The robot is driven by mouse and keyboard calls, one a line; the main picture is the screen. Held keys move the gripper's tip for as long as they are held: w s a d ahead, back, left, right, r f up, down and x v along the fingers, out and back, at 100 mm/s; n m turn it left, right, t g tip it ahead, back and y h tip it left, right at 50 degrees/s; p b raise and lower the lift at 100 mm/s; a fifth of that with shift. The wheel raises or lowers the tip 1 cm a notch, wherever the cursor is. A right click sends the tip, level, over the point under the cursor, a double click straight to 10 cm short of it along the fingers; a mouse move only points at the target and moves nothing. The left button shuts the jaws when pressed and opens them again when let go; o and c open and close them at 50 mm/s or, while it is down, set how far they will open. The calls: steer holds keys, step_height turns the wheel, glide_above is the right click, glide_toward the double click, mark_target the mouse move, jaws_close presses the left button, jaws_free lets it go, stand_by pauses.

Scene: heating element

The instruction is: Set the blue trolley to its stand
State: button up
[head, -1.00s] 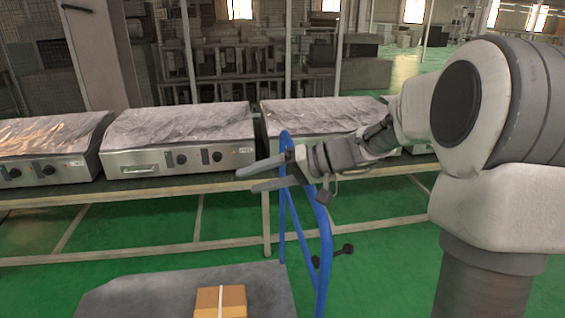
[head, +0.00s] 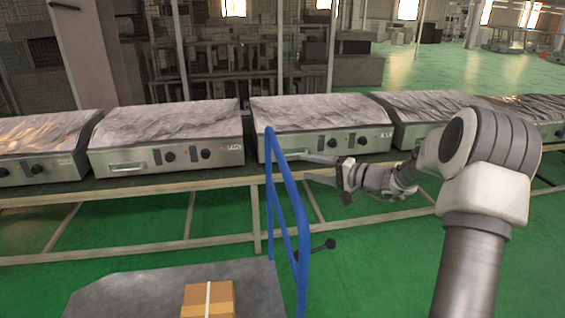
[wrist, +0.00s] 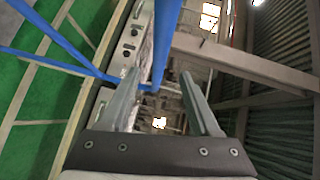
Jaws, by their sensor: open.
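The blue trolley shows in the head view as a tall blue tube handle (head: 298,232) at the end of a dark grey platform (head: 130,292). A small cardboard box (head: 222,301) lies on the platform. My gripper (head: 300,166) is open to the right of the handle's upper part, with its fingers pointing left toward it. In the wrist view a blue bar (wrist: 166,38) runs upright between the lines of my two open fingers (wrist: 159,76). I cannot tell whether a finger touches it. The trolley's front and wheels are out of view, and I cannot make out its stand.
A long bench (head: 150,188) with several metal heating units (head: 322,143) under wrinkled covers runs behind the trolley. Green floor (head: 385,265) is open at the lower right.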

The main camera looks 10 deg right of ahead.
mark_target(282, 161)
steer(key=x, duration=1)
jaws_close()
stand_by(1.2)
